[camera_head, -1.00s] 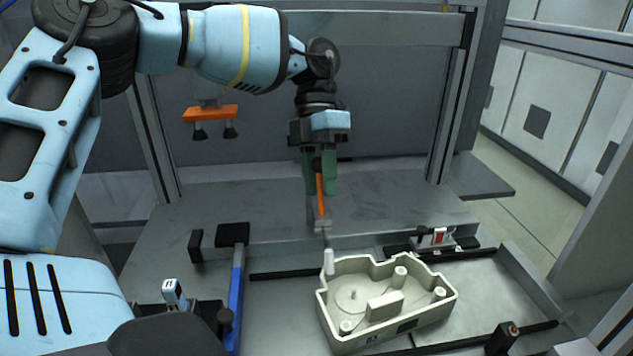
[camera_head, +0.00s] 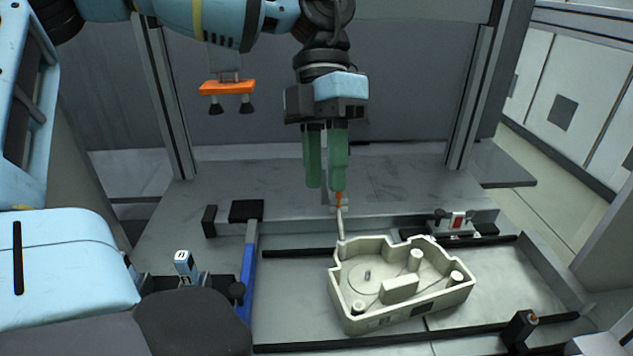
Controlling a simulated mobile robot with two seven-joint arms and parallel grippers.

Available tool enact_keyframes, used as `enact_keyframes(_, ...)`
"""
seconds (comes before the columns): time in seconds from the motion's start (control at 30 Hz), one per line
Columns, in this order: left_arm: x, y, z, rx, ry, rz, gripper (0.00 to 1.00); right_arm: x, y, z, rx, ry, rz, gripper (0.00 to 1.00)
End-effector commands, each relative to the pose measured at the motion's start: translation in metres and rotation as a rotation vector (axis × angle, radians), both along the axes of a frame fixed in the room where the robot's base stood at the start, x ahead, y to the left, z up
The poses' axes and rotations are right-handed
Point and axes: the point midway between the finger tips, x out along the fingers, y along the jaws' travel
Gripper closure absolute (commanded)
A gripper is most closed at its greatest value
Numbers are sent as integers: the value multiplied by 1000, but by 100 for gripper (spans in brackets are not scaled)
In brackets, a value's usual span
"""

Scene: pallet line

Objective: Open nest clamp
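The nest clamp (camera_head: 341,226) stands at the back edge of the nest, by the rear left corner of a cream housing (camera_head: 400,289). Its pale arm stands against the housing's rear wall. A short bit of its orange handle (camera_head: 339,198) shows just below one finger; the rest is hidden. My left gripper (camera_head: 326,186) points down over the clamp with its two green fingers slightly apart. I see a narrow gap between them and no handle in it. The handle appears to be behind the right-hand finger; contact cannot be told. My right gripper is not in view.
A blue-handled bar (camera_head: 247,278) lies left of the nest. A small red and white block (camera_head: 457,221) sits behind the housing at right. An orange bracket with two black cups (camera_head: 228,88) hangs at left. The grey plate behind is clear.

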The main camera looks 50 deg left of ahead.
Motion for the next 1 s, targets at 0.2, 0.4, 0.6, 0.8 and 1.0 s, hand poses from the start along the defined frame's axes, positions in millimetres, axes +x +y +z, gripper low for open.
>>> enact_keyframes(0.2, -29, -20, 3, -1, -1, -3, 68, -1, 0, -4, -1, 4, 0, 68)
enact_keyframes(0.4, -42, -30, 5, -1, 0, -1, 68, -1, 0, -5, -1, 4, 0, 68)
enact_keyframes(0.6, -43, -31, 5, -1, 0, 0, 68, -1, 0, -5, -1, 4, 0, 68)
enact_keyframes(0.8, -43, -31, 5, -1, 0, 0, 68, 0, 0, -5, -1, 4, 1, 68)
enact_keyframes(1.0, -43, -31, 5, -1, 0, 0, 68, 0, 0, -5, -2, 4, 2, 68)
